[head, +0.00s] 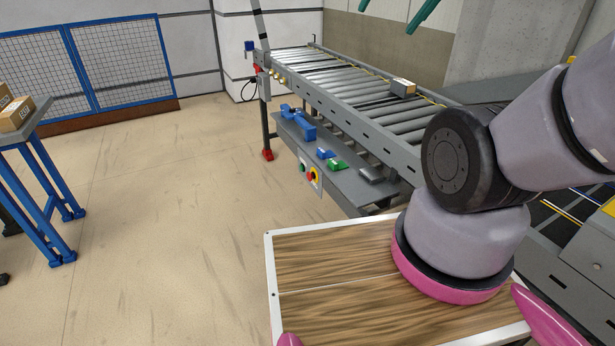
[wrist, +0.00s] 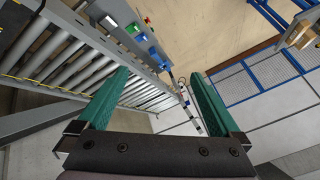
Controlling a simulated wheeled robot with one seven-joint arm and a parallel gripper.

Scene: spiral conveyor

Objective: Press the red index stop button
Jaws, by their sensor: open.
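A small control panel (head: 310,175) sits on the front edge of the grey shelf along the conveyor's side. It carries a green button (head: 302,167) and a red button (head: 310,176) with yellow around it. The panel's labels are too small to read. My gripper (head: 393,8) shows only as two teal fingertips at the top of the head view, high over the conveyor and well away from the panel. In the wrist view my gripper (wrist: 160,73) is open, with nothing between its fingers.
A blue-legged table (head: 40,190) with cartons stands at left, before a blue mesh fence (head: 85,70). Open floor lies between.

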